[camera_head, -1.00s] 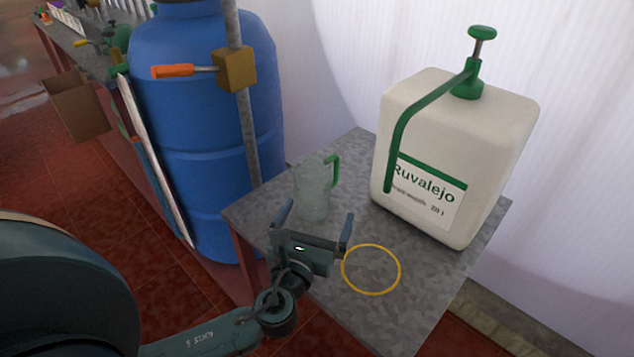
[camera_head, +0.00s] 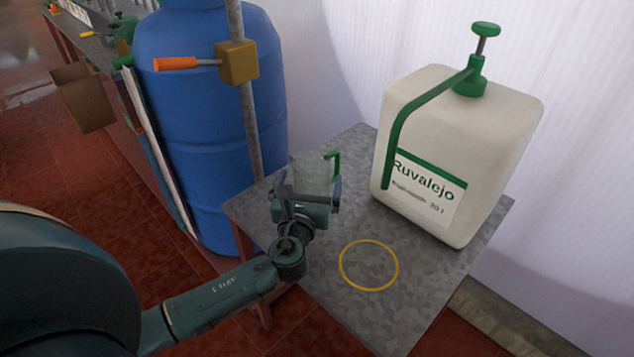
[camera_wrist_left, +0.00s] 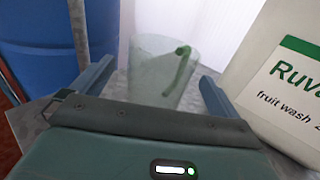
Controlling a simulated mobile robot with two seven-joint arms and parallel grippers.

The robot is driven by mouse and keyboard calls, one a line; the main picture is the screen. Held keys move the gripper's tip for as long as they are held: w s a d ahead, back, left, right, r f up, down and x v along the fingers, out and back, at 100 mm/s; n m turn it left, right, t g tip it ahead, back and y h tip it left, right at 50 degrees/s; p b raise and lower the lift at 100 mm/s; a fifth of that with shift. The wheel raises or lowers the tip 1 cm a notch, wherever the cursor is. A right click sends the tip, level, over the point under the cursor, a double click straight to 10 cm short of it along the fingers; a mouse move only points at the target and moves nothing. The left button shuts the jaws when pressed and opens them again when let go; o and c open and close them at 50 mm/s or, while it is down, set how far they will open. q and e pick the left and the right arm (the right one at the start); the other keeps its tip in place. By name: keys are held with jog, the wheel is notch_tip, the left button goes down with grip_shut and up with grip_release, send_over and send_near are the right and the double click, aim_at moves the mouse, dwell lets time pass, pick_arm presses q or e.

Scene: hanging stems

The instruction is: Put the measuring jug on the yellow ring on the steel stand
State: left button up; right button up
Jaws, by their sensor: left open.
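The measuring jug (camera_head: 314,172) is clear with a green handle and stands upright on the steel stand (camera_head: 330,312). My left gripper (camera_head: 308,190) is open in front of the jug and hides its lower part in the head view. In the left wrist view the jug (camera_wrist_left: 152,72) shows between the two spread fingers, with its green handle toward the right finger. I cannot tell whether either finger touches it. The yellow ring (camera_head: 341,264) lies flat and empty on the stand, nearer the front than the jug. My right gripper is out of view.
A large white Ruvalejo canister (camera_head: 470,130) with a green pump stands at the right of the stand. A blue barrel (camera_head: 205,130) and a metal pipe with an orange-handled valve (camera_head: 238,62) are close on the left. The stand's front area is clear.

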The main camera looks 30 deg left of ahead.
aim_at(316, 159)
pick_arm(q)
jog(key=x, duration=0.3)
jog(key=shift+w+r, duration=0.1)
jog(key=shift+w, duration=0.25)
jog(key=c, duration=1.2)
